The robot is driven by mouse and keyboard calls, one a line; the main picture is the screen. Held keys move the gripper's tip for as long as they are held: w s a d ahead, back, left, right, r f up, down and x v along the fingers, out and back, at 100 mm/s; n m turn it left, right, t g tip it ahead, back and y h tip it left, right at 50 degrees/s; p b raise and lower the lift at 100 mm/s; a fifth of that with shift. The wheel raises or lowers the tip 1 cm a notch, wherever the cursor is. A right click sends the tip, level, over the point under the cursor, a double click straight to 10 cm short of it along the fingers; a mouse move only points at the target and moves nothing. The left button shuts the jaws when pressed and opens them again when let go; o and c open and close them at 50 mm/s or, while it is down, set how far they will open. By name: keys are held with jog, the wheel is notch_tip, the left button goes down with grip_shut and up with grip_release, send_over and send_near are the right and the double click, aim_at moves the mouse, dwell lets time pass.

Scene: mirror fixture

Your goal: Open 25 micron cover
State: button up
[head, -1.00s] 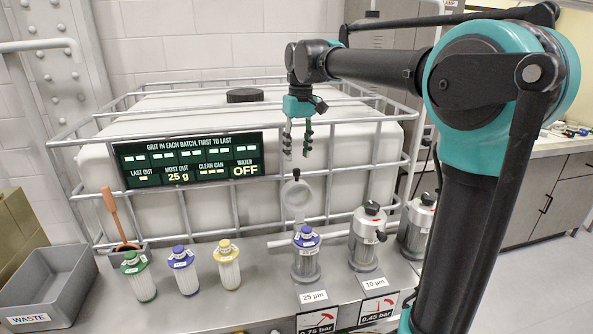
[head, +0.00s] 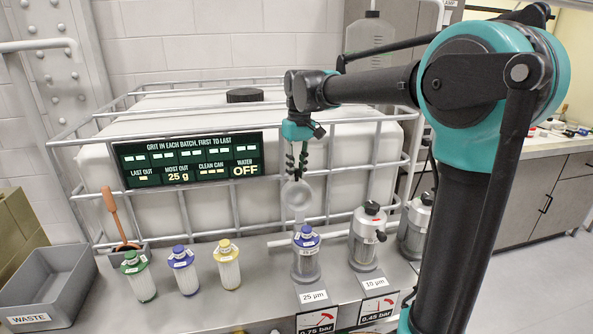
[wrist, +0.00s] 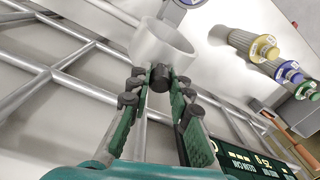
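The 25 µm housing (head: 306,262) stands on the bench behind its label, with a blue-topped cartridge (head: 306,238) showing in its open top. Its round, pale cover (head: 297,194) stands raised upright behind it, its ring facing forward. In the wrist view the cover (wrist: 163,45) is a pale ring with a dark knob (wrist: 160,77) at its near edge. My gripper (head: 296,176) points down at the top of the cover. In the wrist view its fingers (wrist: 160,88) lie on either side of the knob, close to it. I cannot tell whether both touch it.
The 10 µm housing (head: 367,238) stands to the right with its lid on, another beyond it. Green, blue and yellow cartridges (head: 228,265) stand left, near a grey waste bin (head: 60,283). A caged white tank (head: 330,150) and display panel (head: 190,158) are behind.

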grip_shut()
jog(key=shift+s, duration=0.1)
jog(key=shift+s+d+r+t, duration=0.15)
jog(key=shift+s+t, duration=0.1)
jog(key=shift+s, duration=0.15)
jog(key=shift+s+d+r+t, duration=0.1)
jog(key=shift+s+t, duration=0.15)
jog(key=shift+s, duration=0.1)
jog(key=shift+s+d+r, duration=0.15)
jog(key=shift+s+d, duration=0.1)
jog(key=shift+s, duration=0.6)
